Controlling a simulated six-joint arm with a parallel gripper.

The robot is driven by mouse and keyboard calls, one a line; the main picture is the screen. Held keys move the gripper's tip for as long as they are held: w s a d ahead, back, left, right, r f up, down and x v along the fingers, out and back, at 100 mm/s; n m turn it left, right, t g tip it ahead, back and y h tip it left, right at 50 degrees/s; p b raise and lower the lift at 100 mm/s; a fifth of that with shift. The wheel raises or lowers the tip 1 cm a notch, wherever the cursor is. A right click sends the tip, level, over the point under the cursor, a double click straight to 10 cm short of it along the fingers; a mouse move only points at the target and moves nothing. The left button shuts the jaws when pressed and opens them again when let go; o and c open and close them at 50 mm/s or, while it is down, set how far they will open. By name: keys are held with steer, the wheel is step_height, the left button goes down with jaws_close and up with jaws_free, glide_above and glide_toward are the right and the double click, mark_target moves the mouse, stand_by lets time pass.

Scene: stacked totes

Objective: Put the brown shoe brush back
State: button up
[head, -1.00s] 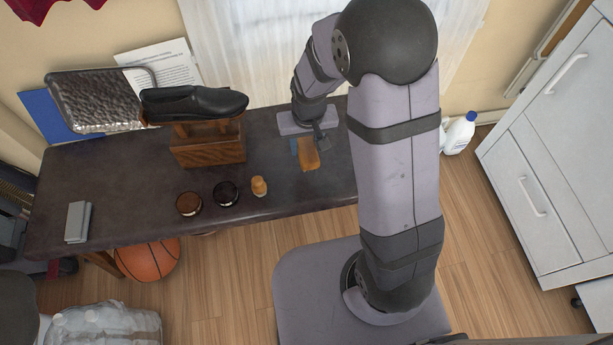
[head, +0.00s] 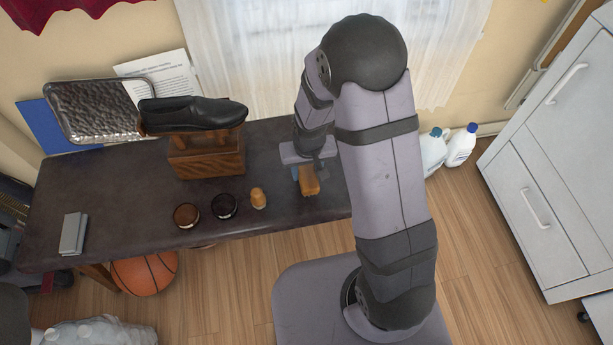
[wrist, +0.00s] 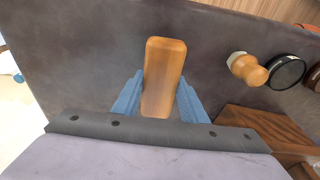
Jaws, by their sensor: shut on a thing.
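The brown shoe brush (head: 309,187) is a smooth, orange-brown wooden block at the right part of the dark bench. My gripper (head: 305,178) is shut on it, with a blue finger on each side. The wrist view shows the brush's rounded wooden back (wrist: 164,75) between the two fingers of my gripper (wrist: 160,98). Its underside is hidden there. I cannot tell whether the brush touches the bench top or is just above it.
The dark bench (head: 110,205) carries a small round-headed wooden piece (head: 258,198), a dark jar (head: 224,206), a brown jar (head: 187,216), and a wooden stand (head: 207,161) under a black shoe (head: 195,114). A grey block (head: 74,233) lies left. The left-middle of the bench is clear.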

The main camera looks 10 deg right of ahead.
mark_target(307, 177)
steer(key=shift+f+b, duration=0.3)
steer(key=shift+f, duration=1.25)
steer(key=shift+f, duration=0.2)
steer(key=o, duration=0.9)
steer(key=shift+o, duration=0.2)
steer(key=shift+r, duration=0.1)
